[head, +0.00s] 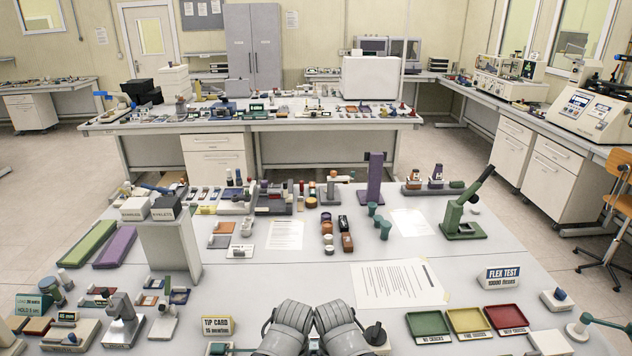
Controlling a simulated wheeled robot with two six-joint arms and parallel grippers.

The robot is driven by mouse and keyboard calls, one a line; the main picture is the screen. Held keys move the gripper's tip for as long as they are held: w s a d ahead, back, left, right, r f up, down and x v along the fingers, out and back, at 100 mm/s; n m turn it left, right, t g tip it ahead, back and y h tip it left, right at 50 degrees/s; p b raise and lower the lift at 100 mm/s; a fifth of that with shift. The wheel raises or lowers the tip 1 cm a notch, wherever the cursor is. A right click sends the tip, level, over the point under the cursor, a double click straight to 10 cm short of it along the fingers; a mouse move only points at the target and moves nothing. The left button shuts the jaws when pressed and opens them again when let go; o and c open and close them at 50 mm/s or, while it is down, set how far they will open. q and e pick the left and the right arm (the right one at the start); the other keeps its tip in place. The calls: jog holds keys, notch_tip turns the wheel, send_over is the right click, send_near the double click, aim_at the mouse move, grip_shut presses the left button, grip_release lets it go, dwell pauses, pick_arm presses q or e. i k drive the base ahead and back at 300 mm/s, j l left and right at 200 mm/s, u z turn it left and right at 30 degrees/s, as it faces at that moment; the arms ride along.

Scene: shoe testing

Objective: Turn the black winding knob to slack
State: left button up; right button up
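A round black knob (375,334) shows at the bottom centre, just right of my two grey arm parts. It sits on a pale base that the frame edge and my arm partly hide. I cannot tell for sure whether it is the winding knob, or how tight it is. My two grey ribbed arm parts rise side by side at the bottom centre, apart from the knob. No gripper fingers can be made out, and neither gripper shows as holding anything.
Green (428,325), yellow (468,319) and red (506,318) trays sit to the right. A green lever press (464,222) stands further back. Small devices crowd the left side.

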aim_at(377, 336)
jog(key=k+l, duration=0.1)
jog(key=k, duration=0.35)
jog(key=k+l, duration=0.1)
jog(key=k, duration=0.4)
jog(key=l+u, duration=0.05)
